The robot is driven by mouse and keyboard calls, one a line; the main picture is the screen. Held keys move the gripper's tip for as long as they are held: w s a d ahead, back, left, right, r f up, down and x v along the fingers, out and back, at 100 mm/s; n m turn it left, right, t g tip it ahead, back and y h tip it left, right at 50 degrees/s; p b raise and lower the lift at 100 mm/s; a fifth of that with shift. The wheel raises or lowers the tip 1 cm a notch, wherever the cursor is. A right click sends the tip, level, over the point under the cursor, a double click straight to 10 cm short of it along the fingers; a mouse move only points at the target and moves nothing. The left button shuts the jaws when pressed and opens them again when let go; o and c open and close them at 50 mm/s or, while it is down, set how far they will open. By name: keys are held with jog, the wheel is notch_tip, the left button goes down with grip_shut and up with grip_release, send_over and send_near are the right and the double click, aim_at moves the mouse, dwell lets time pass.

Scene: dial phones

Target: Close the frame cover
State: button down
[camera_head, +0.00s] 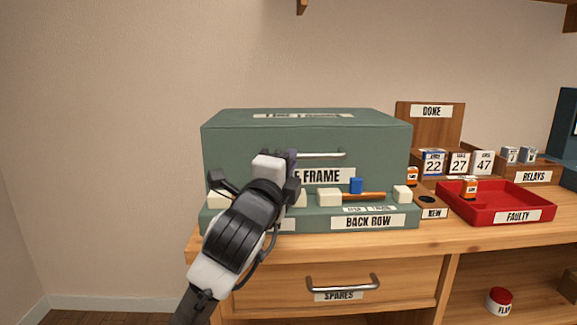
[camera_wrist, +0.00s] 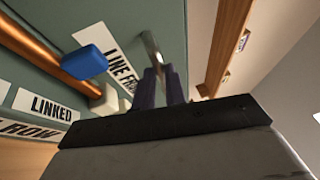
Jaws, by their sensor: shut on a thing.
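The frame cover (camera_head: 375,145) is the grey-green front panel of the box on the bench, with a metal bar handle (camera_head: 325,155) and a "LINE FRAME" label. It stands about upright; I cannot tell if it is fully seated. My gripper (camera_head: 291,158) is at the left part of the handle and hides that end and part of the label. In the wrist view my gripper's fingers (camera_wrist: 158,85) are shut on the handle (camera_wrist: 150,48), with the cover (camera_wrist: 125,22) behind them.
A ledge labelled "BACK ROW" (camera_head: 368,222) juts out below the cover, holding cream blocks, a blue block (camera_head: 356,186) and an orange strip (camera_head: 363,196). To the right are a red "FAULTY" tray (camera_head: 545,207), a "DONE" rack (camera_head: 430,125) and relays. A "SPARES" drawer (camera_head: 270,290) is below.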

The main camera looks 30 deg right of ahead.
jog(key=shift+f, duration=0.35)
jog(key=c, duration=1.5)
grip_release()
jog(key=shift+o, duration=0.2)
jog(key=shift+r, duration=0.1)
jog(key=shift+s+a, duration=0.4)
jog(key=shift+a, duration=0.1)
jog(key=b+v, duration=0.3)
jog(key=v, duration=0.9)
jog(key=shift+s+a, duration=0.2)
jog(key=shift+s, duration=0.1)
